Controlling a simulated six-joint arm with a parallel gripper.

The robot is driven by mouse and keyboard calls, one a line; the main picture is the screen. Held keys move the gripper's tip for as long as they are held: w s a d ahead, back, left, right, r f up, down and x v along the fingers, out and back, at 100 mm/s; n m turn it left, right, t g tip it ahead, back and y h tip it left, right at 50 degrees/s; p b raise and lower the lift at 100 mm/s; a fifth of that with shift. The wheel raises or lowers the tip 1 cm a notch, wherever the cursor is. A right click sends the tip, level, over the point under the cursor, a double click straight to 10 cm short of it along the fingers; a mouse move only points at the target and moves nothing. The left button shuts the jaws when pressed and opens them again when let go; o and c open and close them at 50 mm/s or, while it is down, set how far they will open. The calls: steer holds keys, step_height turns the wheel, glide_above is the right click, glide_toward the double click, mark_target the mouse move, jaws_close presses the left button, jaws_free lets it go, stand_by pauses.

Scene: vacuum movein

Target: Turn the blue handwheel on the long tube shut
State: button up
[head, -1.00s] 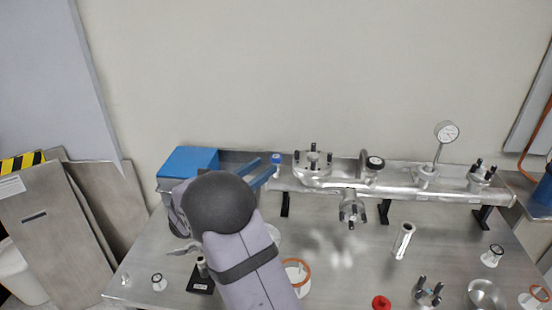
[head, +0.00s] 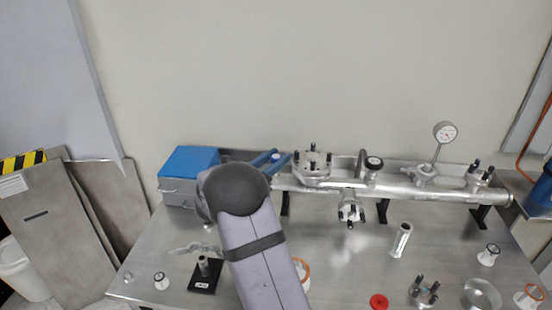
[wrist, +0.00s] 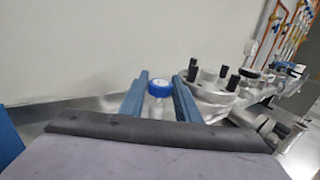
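The long silver tube (head: 410,191) lies along the back of the table on black supports. The blue handwheel (wrist: 160,88) is a small blue cap on a pale stem, upright in the wrist view. In the head view it is small and partly hidden among my blue fingers (head: 272,160). My gripper (wrist: 159,98) is open, with one blue finger left of the handwheel and one right of it. In the wrist view gaps show between the wheel and both fingers, so it is not gripped. Whether the fingertips are level with the wheel is hard to tell.
A flange with dark bolts (wrist: 205,92) stands just right of my right finger. A blue box (head: 188,162) stands at the table's back left. A black-knobbed valve (head: 373,163) and a gauge (head: 445,132) sit farther right. Loose parts, including a red ring (head: 379,302), lie on the table.

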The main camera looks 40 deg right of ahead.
steer(key=c, duration=0.5)
steer(key=shift+m+g, duration=0.5)
steer(key=shift+g, duration=0.3)
steer(key=shift+m+g+h, duration=0.3)
steer(key=shift+m+g, duration=1.1)
steer(key=shift+g, duration=0.8)
steer(key=shift+m+g, duration=0.8)
steer(key=shift+g, duration=0.4)
steer(key=shift+m+g+y+p, duration=0.5)
steer(key=shift+m+g+y, duration=0.6)
steer(key=shift+g, duration=0.8)
steer(key=o, duration=0.8)
steer(key=shift+r, duration=0.2)
